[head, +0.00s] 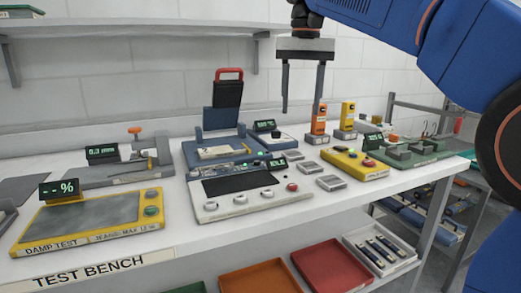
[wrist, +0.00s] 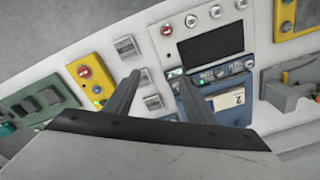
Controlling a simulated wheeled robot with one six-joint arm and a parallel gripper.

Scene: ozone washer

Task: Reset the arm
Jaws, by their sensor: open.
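My gripper (head: 302,106) hangs pointing down above the back of the test bench (head: 150,258) in the head view. Its two fingers are well apart with nothing between them. In the wrist view, my gripper (wrist: 157,76) also shows spread, empty fingers above the bench top. Its fingers are clear of the devices below. The right finger partly overlaps the orange upright device (head: 319,122) in the head view. My blue arm reaches in from the upper right.
On the bench stand a yellow damp tester (head: 85,222), a white control box (head: 240,204), a blue press with a raised red-handled lid (head: 228,92), a yellow box (head: 354,164) and a green fixture (head: 412,152). Trays (head: 330,266) lie below. A wall shelf (head: 130,27) is at upper left.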

